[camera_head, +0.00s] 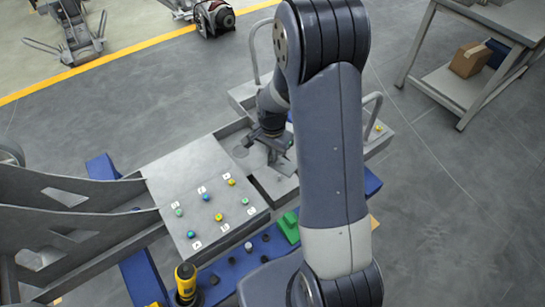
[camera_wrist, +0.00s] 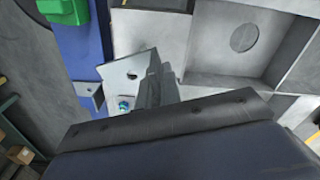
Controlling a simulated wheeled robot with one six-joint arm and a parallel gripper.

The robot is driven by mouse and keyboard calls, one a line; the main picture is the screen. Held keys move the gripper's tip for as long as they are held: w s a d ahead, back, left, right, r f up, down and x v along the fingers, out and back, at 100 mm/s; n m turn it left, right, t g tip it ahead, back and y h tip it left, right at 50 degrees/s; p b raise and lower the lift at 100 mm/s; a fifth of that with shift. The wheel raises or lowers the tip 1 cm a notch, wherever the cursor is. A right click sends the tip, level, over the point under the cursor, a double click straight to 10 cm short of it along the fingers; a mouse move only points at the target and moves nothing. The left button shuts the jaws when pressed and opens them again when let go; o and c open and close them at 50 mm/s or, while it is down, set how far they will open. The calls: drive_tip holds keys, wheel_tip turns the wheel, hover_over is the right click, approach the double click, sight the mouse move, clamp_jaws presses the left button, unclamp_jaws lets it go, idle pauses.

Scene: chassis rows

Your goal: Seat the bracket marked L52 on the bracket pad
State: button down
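My gripper (camera_head: 268,138) reaches down over the grey trays at the right part of the chassis. In the wrist view my gripper's dark fingers (camera_wrist: 158,86) are close together. A light grey plate (camera_wrist: 112,80) with a dark hole and a small teal piece shows directly beside the fingers. I cannot tell whether it is a bracket held between them or a surface behind them. No L52 mark is readable, and I cannot pick out the bracket pad with certainty. My arm covers part of the chassis in the head view.
A grey panel (camera_head: 185,172) with several coloured knobs and white labels lies left of my gripper. A blue beam (camera_head: 262,246) with a green block (camera_head: 289,227) runs along the front. A yellow-and-black tool (camera_head: 186,280) stands at the front.

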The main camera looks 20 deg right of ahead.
drive_tip(key=shift+w+d+f+m+b, duration=0.1)
drive_tip(key=shift+w+f+m+b, duration=0.1)
drive_tip(key=shift+f+m+b, duration=0.45)
drive_tip(key=shift+w+d+f+m+b, duration=0.15)
drive_tip(key=shift+f+m+b, duration=0.2)
drive_tip(key=shift+f+m, duration=0.45)
drive_tip(key=shift+w+a+f+m+b, duration=0.1)
drive_tip(key=shift+w+f+m+b, duration=0.1)
drive_tip(key=shift+f+m+b, duration=0.4)
drive_tip(key=shift+f+b, duration=0.75)
drive_tip(key=shift+f, duration=0.3)
drive_tip(key=shift+f+b, duration=0.85)
drive_tip(key=shift+f, duration=0.15)
drive_tip(key=c, duration=1.5)
unclamp_jaws()
drive_tip(key=shift+c, duration=0.2)
wheel_tip(320, 180, up, 11)
drive_tip(key=shift+p, duration=0.35)
drive_tip(key=shift+f, duration=0.15)
